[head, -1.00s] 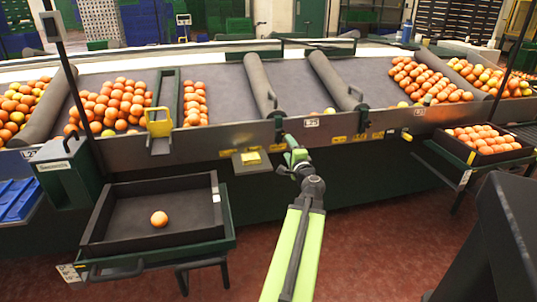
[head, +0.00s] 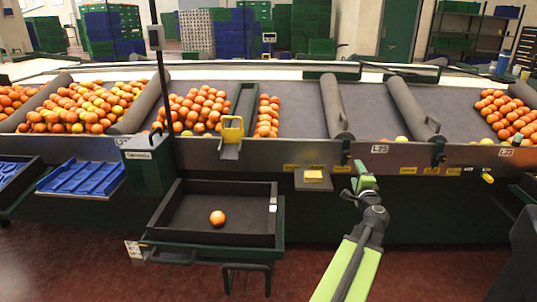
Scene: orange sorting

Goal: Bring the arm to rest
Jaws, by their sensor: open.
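My gripper (head: 365,184) is at the end of my green arm, in the lower right middle of the head view. It is open, looks empty, and is in front of the sorting line's metal front edge. It looks apart from the fruit. A single orange (head: 217,218) lies in the dark tray (head: 187,237) to the left of my arm. The fingertips are small and partly hidden by the wrist.
The sorting line (head: 290,107) crosses the view, with oranges (head: 92,104) in several lanes and dark rollers between them. A yellow pad (head: 313,176) on a small shelf is just left of my gripper. A blue tray (head: 80,180) is at far left. Red floor is open in front.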

